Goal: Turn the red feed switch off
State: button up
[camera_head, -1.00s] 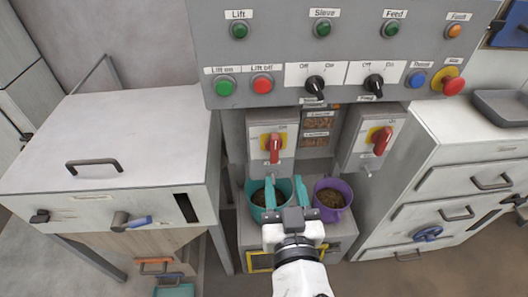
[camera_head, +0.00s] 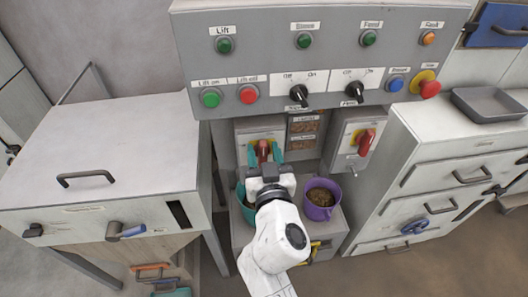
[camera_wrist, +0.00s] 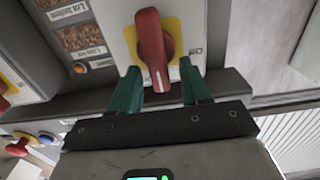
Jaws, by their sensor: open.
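A red rotary handle (camera_head: 263,149) sits on a yellow plate on the left grey switch box (camera_head: 244,133), below the control panel. Its grip points down, toward my gripper. In the wrist view the red handle (camera_wrist: 152,45) shows close, with a white line at its tip. My gripper (camera_head: 264,156) is open, its teal fingers to either side of the handle's lower end. In the wrist view my gripper (camera_wrist: 160,75) has the tip between or just beyond its fingertips; contact is unclear. A second red handle (camera_head: 366,142) is on the right switch box. I cannot read either box's name.
The control panel (camera_head: 270,60) overhangs the boxes, with black knobs and buttons, including a red-on-yellow stop button (camera_head: 430,88). A purple bucket (camera_head: 320,200) and a partly hidden teal bucket (camera_head: 241,205) stand below. A white cabinet (camera_head: 110,140) and drawers (camera_head: 440,165) flank them.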

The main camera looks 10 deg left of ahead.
jog(key=shift+c, duration=0.2)
jog(key=c, duration=0.7)
jog(key=shift+c, duration=0.2)
jog(key=shift+n, duration=0.3)
jog(key=n, duration=0.1)
jog(key=n+b, duration=0.1)
jog(key=n, duration=0.1)
jog(key=shift+s+a+f+n, duration=0.1)
jog(key=shift+a+f+n, duration=0.1)
jog(key=shift+a+n, duration=0.15)
jog(key=n, duration=0.3)
jog(key=n+b, duration=0.1)
jog(key=shift+s+a+f+n, duration=0.15)
jog(key=shift+a+f+n, duration=0.1)
jog(key=shift+a, duration=0.1)
jog(key=shift+a+f+n, duration=0.1)
jog(key=shift+f+n, duration=0.15)
jog(key=shift+n, duration=1.25)
jog(key=shift+a+f+n, duration=0.1)
jog(key=shift+f+n, duration=0.2)
jog(key=shift+n, duration=1.2)
jog(key=shift+a+f+n, duration=0.1)
jog(key=shift+f+n, duration=0.15)
jog(key=shift+n, duration=1.25)
